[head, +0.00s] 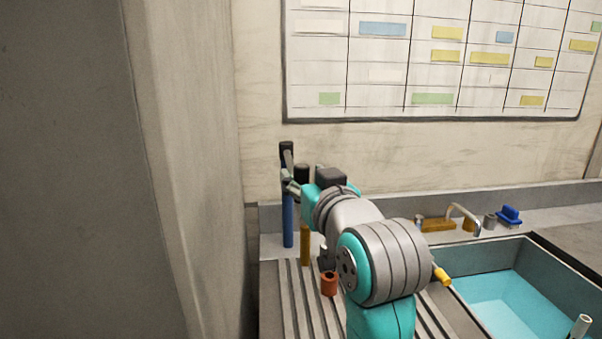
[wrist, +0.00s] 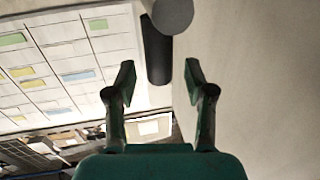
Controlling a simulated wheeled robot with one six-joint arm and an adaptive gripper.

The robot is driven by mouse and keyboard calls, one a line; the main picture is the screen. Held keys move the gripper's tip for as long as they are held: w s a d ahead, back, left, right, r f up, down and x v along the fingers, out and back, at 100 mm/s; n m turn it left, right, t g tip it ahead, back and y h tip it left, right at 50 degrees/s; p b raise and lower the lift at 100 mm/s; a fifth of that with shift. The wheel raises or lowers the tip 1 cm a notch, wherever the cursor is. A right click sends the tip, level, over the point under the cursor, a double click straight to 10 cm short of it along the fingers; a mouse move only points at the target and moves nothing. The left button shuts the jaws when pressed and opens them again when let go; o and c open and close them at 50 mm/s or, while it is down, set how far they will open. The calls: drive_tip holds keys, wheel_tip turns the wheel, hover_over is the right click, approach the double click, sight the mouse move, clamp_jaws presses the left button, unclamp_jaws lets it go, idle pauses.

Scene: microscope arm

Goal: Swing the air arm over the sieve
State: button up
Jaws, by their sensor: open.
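A blue post (head: 288,220) with a dark top (head: 286,147) stands at the back left of the ribbed counter. A yellow post (head: 305,245) with a dark cap stands just right of it. I cannot tell which is the air arm, and I cannot make out a sieve. My gripper (head: 291,186) is by the top of the blue post, partly hidden by my arm. In the wrist view my gripper (wrist: 160,72) is open, its green fingers apart. A dark cylinder (wrist: 157,52) and a grey round end (wrist: 172,14) show beyond and between the fingertips; contact is not visible.
An orange cup (head: 329,284) stands on the ribbed drainboard (head: 292,300) near my arm. A sink (head: 580,270) with a faucet (head: 465,214) is at the right. A wall (head: 190,180) rises close on the left. A whiteboard (head: 435,112) hangs behind.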

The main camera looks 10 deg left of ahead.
drive_tip(key=shift+x, duration=1.15)
clamp_jaws()
drive_tip(key=shift+d, duration=0.1)
